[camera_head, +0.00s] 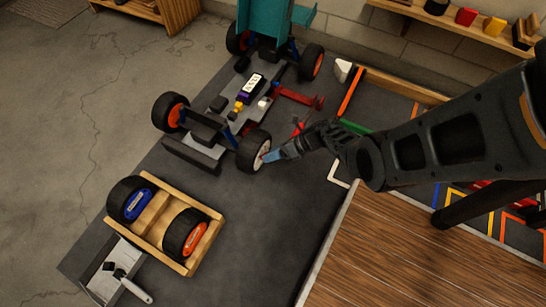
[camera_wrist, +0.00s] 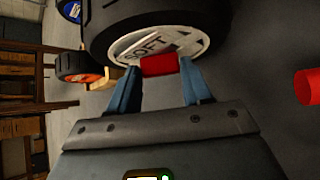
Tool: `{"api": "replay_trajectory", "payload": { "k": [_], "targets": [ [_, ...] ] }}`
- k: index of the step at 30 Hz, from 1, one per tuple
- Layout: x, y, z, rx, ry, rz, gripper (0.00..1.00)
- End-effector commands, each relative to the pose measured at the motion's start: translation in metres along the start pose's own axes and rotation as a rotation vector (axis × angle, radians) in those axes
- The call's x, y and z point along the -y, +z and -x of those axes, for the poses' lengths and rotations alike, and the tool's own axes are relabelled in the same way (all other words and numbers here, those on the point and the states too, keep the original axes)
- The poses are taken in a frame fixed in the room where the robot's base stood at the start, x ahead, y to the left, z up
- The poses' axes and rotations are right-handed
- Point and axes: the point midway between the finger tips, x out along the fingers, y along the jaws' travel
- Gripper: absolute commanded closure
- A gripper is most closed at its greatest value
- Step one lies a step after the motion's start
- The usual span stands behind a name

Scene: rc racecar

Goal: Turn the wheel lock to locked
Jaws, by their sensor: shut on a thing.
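The RC racecar (camera_head: 205,130) stands on the dark mat with black tyres on its wheels. The near right wheel (camera_head: 250,152) has a pale rim, and the wrist view shows the word SOFT on this rim (camera_wrist: 140,47). A red wheel lock (camera_wrist: 159,65) sits at the hub of that wheel. My gripper (camera_head: 267,157) reaches in from the right at this hub. In the wrist view its blue fingers (camera_wrist: 160,76) stand on either side of the red lock and are shut on it. The exact lock angle is hard to tell.
A wooden rack (camera_head: 150,222) with two spare wheels, one blue-hubbed and one orange-hubbed, lies at the front left. A grey tray (camera_head: 103,282) with a tool is beside it. A wooden table (camera_head: 420,250) stands at right. Another red piece (camera_wrist: 307,87) shows in the wrist view.

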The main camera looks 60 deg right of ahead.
Motion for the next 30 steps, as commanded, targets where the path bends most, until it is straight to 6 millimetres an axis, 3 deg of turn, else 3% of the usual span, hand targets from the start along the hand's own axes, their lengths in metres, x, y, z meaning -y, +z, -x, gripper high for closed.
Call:
{"api": "replay_trajectory", "payload": {
  "k": [9, 30],
  "targets": [
    [0.0065, -0.0009, -0.0018, 0.001, 0.133, -0.133, 0.82],
    [0.0081, -0.0008, -0.0010, -0.001, 0.215, -0.218, 0.82]
  ]
}}
